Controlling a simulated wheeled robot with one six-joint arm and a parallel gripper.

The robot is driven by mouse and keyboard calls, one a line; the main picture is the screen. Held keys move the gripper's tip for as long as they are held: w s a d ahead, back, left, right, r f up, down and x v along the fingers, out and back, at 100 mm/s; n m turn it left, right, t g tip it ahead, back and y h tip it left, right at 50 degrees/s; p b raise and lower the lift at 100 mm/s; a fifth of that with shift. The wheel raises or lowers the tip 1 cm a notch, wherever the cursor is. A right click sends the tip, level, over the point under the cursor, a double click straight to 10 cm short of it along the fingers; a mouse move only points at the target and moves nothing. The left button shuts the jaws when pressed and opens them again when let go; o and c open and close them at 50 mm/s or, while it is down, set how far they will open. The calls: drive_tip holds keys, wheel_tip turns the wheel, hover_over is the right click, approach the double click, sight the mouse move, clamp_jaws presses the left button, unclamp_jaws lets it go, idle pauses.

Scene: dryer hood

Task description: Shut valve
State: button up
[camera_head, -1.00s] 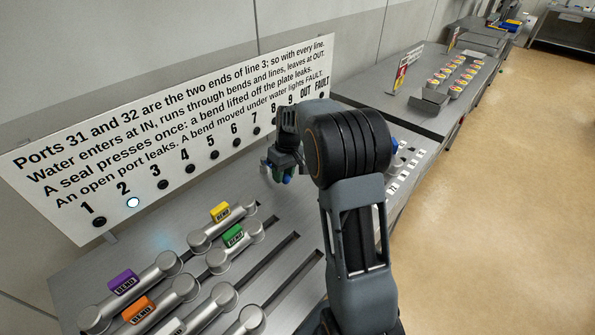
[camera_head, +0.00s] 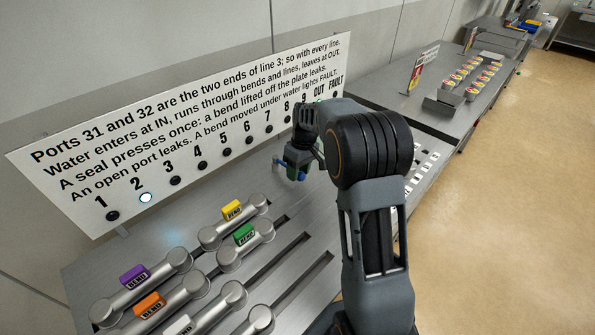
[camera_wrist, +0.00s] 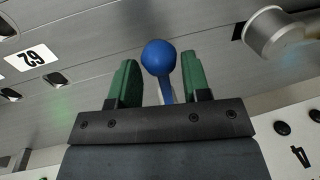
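The valve lever shows in the wrist view as a blue ball knob (camera_wrist: 158,57) on a blue stem. My gripper (camera_wrist: 160,82) has its two green fingers on either side of the stem. Gaps show between the stem and both fingers, so it looks open. The knob stands out past the fingertips. In the head view my gripper (camera_head: 296,167) hangs over the back part of the metal plate, below the right half of the sign; small blue parts show at it, but the lever is hard to make out there. The valve's body is hidden.
Several bends lie on the plate: purple (camera_head: 133,276), orange (camera_head: 150,305), yellow (camera_head: 231,209) and green (camera_head: 243,234). On the sign (camera_head: 185,125) lamp 2 (camera_head: 145,198) is lit. In the wrist view a 62 label (camera_wrist: 31,58) and a pipe end (camera_wrist: 272,33) show.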

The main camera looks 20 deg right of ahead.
drive_tip(key=shift+o, duration=1.2)
wheel_tip(320, 180, up, 14)
drive_tip(key=w+d, duration=0.1)
drive_tip(key=d, duration=0.1)
drive_tip(key=shift+d+f, duration=0.15)
drive_tip(key=shift+f, duration=0.1)
drive_tip(key=shift+w, duration=0.1)
